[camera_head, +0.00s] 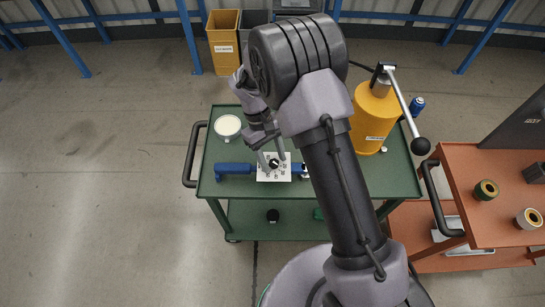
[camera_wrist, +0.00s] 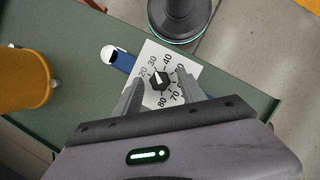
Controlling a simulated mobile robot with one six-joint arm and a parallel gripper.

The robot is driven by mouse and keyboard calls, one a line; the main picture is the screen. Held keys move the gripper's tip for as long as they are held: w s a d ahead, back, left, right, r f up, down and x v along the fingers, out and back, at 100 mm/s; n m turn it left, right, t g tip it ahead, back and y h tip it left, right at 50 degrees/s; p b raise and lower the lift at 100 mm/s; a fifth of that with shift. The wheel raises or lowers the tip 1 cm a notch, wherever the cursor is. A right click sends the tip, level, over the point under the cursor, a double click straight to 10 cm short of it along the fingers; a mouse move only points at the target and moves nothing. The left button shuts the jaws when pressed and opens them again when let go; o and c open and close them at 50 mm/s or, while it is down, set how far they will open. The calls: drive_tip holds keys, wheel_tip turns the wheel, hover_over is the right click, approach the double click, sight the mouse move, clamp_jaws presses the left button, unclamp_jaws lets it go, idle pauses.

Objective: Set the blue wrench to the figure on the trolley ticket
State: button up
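The blue wrench (camera_head: 236,169) lies across the green trolley top, with a white dial plate (camera_head: 264,176) over its middle. In the wrist view the wrench's blue body (camera_wrist: 125,62) ends in a silvery tip. The plate (camera_wrist: 150,48) carries figures around a black knob (camera_wrist: 159,81), which also shows in the head view (camera_head: 274,163). The knob's pale mark points up, roughly towards 30; the exact setting is unclear. My gripper (camera_head: 272,155) is open above the plate, its fingers on either side of the knob in the wrist view (camera_wrist: 172,90). Contact cannot be told. I cannot make out a ticket.
A yellow cylinder (camera_head: 375,120) with a lever stands at the trolley's (camera_head: 215,150) right. A round cream dish (camera_head: 228,127) is at its back left. An orange-brown cart (camera_head: 465,180) holding rolls adjoins on the right. Open floor lies left.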

drive_tip(key=p+v, duration=0.6)
drive_tip(key=v, duration=1.1)
drive_tip(key=shift+r, duration=0.2)
drive_tip(key=shift+w, duration=0.1)
